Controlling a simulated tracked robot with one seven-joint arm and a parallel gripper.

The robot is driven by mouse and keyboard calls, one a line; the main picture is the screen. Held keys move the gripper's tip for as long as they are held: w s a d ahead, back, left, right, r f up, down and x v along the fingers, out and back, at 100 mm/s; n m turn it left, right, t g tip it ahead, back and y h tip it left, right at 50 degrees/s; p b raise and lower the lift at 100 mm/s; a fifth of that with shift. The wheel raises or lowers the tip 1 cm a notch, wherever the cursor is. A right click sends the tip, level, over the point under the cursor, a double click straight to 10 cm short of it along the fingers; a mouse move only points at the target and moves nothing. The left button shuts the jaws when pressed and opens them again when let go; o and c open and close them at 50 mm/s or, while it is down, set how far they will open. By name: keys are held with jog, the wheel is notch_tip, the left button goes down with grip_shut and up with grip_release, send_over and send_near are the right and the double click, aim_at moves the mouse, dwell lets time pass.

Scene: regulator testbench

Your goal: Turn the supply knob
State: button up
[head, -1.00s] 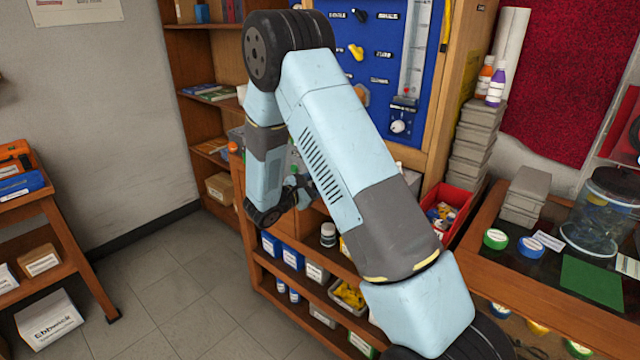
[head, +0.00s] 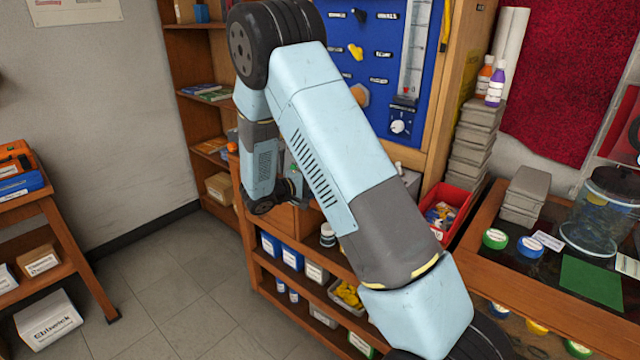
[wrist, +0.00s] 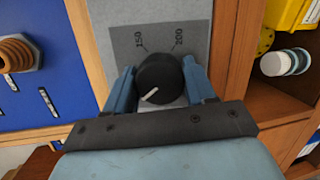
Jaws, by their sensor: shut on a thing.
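A round black knob (wrist: 162,78) with a white pointer line sits on a grey dial plate (wrist: 128,42) in the wrist view. The plate carries the marks 150 and 200. The pointer line runs toward the lower left of the picture. My gripper (wrist: 160,84) is shut on the knob, with one blue finger at its left side and one at its right. No label naming the knob as the supply knob is legible. In the head view my arm hides the knob, and the grip cannot be made out there.
In the wrist view a blue panel (wrist: 50,98) with a brown hex fitting (wrist: 15,54) lies left, and a wooden shelf with a white-capped jar (wrist: 284,62) lies right. In the head view a red bin (head: 450,204) and stacked grey boxes (head: 474,150) stand right of my arm.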

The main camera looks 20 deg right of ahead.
jog(key=m+y, duration=0.1)
jog(key=m, duration=0.4)
jog(key=shift+a+f+m, duration=0.1)
jog(key=shift+a+m, duration=0.05)
jog(key=shift+m, duration=0.25)
jog(key=shift+f+m+y, duration=0.1)
jog(key=shift+m+y, duration=0.2)
jog(key=shift+m, duration=0.4)
jog(key=shift+s+f, duration=0.1)
jog(key=o, duration=1)
jog(key=v, duration=1.3)
jog(key=shift+a, duration=0.35)
